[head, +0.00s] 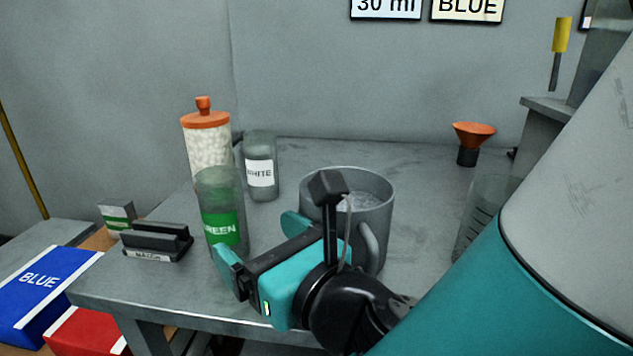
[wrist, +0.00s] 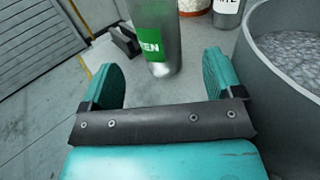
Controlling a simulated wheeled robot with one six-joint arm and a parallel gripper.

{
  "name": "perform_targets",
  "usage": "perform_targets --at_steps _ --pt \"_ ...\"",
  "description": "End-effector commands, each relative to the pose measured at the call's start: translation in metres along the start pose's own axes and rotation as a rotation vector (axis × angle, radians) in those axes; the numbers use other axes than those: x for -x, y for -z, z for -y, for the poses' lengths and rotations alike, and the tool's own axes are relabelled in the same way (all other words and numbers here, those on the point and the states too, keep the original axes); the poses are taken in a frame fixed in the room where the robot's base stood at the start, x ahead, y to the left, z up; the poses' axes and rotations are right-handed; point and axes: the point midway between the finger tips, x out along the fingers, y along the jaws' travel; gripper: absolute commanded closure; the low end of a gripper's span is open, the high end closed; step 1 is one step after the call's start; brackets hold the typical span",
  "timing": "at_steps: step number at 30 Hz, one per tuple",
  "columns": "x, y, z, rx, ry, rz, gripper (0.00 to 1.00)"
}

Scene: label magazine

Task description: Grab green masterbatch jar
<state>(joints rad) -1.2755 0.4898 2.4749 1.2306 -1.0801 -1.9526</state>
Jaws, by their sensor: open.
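The green masterbatch jar (head: 221,205) is a clear, greenish cylinder with a green label. It stands upright on the grey table, left of the grey mug-like container. In the wrist view the jar (wrist: 158,42) stands just beyond the fingertips, roughly in line with the gap between them. My gripper (head: 258,240) is open and empty in front of the jar, at the table's front part. In the wrist view both teal fingers of my gripper (wrist: 162,75) are spread, with nothing between them. The jar's lower front is partly hidden by a finger in the head view.
A large grey handled container (head: 376,215) with pale granules stands close right of my gripper. Behind the jar are a WHITE-labelled jar (head: 260,178) and an orange-lidded pellet jar (head: 207,140). A black label holder (head: 157,240) lies left. An orange funnel (head: 474,134) stands farther back.

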Motion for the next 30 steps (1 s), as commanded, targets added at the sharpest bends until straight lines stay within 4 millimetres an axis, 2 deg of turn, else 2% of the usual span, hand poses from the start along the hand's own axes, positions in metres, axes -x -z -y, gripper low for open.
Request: perform_targets --at_steps 1,2,3,8,15,18,26,29,30 --pt "0.000 0.012 -0.001 0.001 -0.002 -0.001 0.13" --pt "-0.006 0.002 -0.001 0.000 0.000 -0.001 0.13" --pt "-0.011 -0.001 -0.001 0.000 0.000 -0.001 0.13" --pt "-0.025 -0.001 -0.002 0.000 -0.002 -0.001 0.13" --pt "-0.063 -0.003 -0.002 -0.001 -0.002 -0.001 0.13" --pt "-0.073 0.000 -0.002 -0.001 -0.002 -0.001 0.13" --pt "-0.076 0.004 -0.003 0.000 -0.004 -0.001 0.13" --pt "-0.076 0.004 -0.003 0.000 -0.005 -0.001 0.32" --pt "-0.076 0.004 -0.003 0.000 -0.005 -0.001 0.41"
